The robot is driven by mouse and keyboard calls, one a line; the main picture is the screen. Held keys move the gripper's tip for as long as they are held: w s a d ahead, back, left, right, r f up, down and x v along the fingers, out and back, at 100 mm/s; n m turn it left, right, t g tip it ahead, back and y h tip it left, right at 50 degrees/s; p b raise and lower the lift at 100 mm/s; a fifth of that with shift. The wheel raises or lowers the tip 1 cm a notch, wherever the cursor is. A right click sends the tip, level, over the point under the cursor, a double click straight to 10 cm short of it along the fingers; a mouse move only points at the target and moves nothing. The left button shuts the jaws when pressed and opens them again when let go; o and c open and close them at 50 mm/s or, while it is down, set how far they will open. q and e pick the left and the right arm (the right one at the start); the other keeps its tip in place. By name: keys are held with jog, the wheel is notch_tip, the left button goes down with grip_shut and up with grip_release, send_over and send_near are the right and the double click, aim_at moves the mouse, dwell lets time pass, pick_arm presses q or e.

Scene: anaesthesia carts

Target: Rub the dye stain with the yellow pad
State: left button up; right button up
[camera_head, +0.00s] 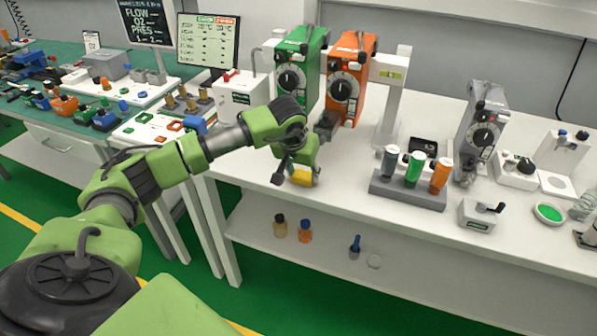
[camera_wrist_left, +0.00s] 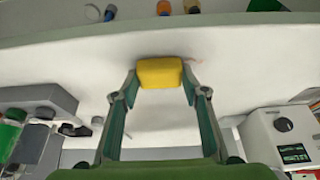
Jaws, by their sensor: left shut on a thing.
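The yellow pad (camera_head: 303,176) is at the front part of the white bench, left of centre in the head view. My left gripper (camera_head: 297,172) is shut on it from above. In the left wrist view the yellow pad (camera_wrist_left: 160,73) sits between the two fingertips of my left gripper (camera_wrist_left: 160,80). I cannot tell whether the pad presses on the bench top or hovers just over it. A faint pinkish mark (camera_wrist_left: 193,61), possibly the dye stain, shows just right of the pad in the left wrist view. In the head view I cannot make out a stain. My right gripper is not in view.
A green device (camera_head: 297,75) and an orange device (camera_head: 349,85) stand behind the gripper. A grey rack (camera_head: 407,193) with coloured cylinders stands to the right. A white box (camera_head: 243,100) stands to the left. The bench's front edge is close; bottles stand on the lower shelf (camera_head: 330,251).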

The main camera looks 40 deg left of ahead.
pick_arm(q)
jog(key=shift+r, duration=0.1)
jog(key=shift+r+p, duration=1.9)
jog(key=shift+r, duration=1.05)
notch_tip(320, 180, up, 3)
jog(key=shift+a+r+p, duration=0.1)
jog(key=shift+p, duration=0.7)
